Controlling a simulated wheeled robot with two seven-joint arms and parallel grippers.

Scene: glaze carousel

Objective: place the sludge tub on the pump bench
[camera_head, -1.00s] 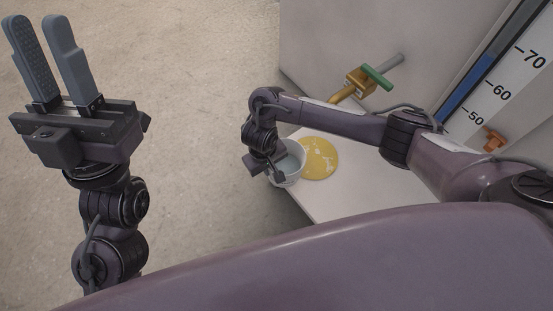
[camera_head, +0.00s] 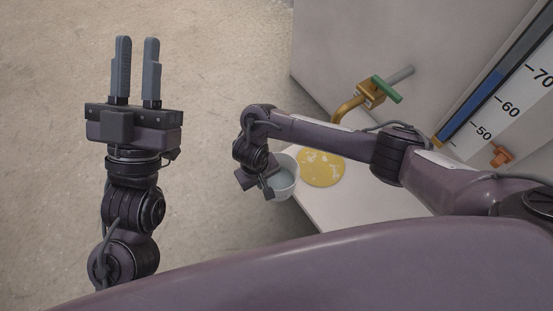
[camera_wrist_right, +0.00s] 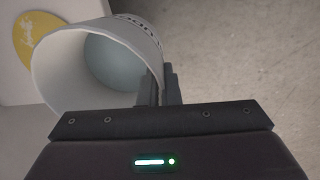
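The sludge tub (camera_head: 287,182) is a white, round, open tub with grey-blue contents. My right gripper (camera_wrist_right: 158,86) is shut on its wall at the rim, with the fingers close together. The tub fills the upper left of the right wrist view (camera_wrist_right: 58,62). In the head view it is beside the left edge of a white bench top (camera_head: 345,205), partly hidden by my right gripper (camera_head: 268,188). I cannot tell whether anything supports it from below. My left gripper (camera_head: 137,42) is open and empty, pointing up, over the floor at the left.
A yellow round mat (camera_head: 321,168) with white marks lies on the bench top. Behind it are a brass tap (camera_head: 368,96) with a green handle (camera_head: 386,90), and a gauge (camera_head: 500,105) with a blue column. An orange valve (camera_head: 500,157) is at right. Floor at left is clear.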

